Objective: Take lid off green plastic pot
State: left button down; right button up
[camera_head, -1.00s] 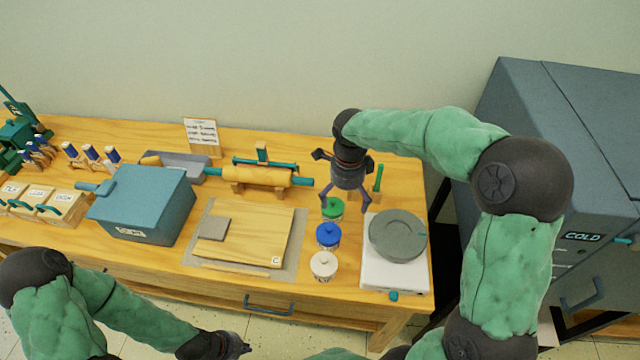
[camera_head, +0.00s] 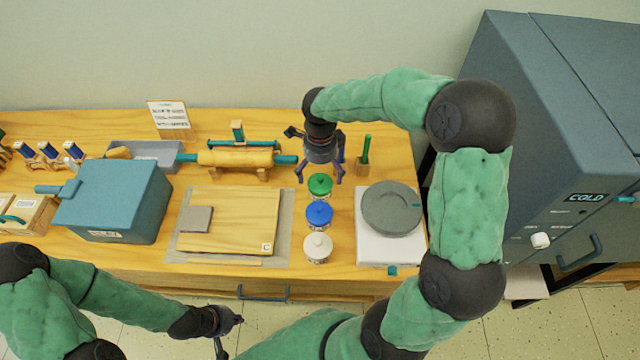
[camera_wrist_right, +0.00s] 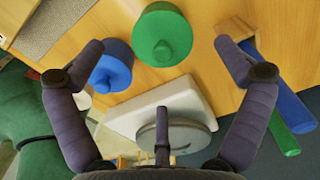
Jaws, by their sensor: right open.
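The green plastic pot (camera_head: 319,195) stands on the table, at the back of a row with a blue pot (camera_head: 318,218) and a white pot (camera_head: 317,252). Its green lid (camera_head: 320,183) is on it, with a round knob on top. In the right wrist view the green lid (camera_wrist_right: 162,40) is at the top centre, beyond and between my fingers. My right gripper (camera_head: 320,180) is open and empty, just behind and above the green pot, apart from the lid in the wrist view. My left gripper (camera_head: 228,335) is low at the front, away from the table; its jaws are unclear.
A grey banding wheel (camera_head: 391,208) on a white base stands right of the pots. A wooden board (camera_head: 255,225) lies to their left. A rolling pin (camera_head: 235,158) on a stand and a green-handled tool block (camera_head: 363,160) are behind. A blue box (camera_head: 115,200) stands further left.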

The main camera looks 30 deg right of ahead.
aim_at(320, 177)
jog(key=f+b, duration=0.1)
jog(key=f, duration=0.3)
jog(key=shift+w+f, duration=0.1)
jog(key=shift+w, duration=0.1)
jog(key=c, duration=0.9)
jog(key=shift+c, duration=0.2)
jog(key=shift+r, duration=0.2)
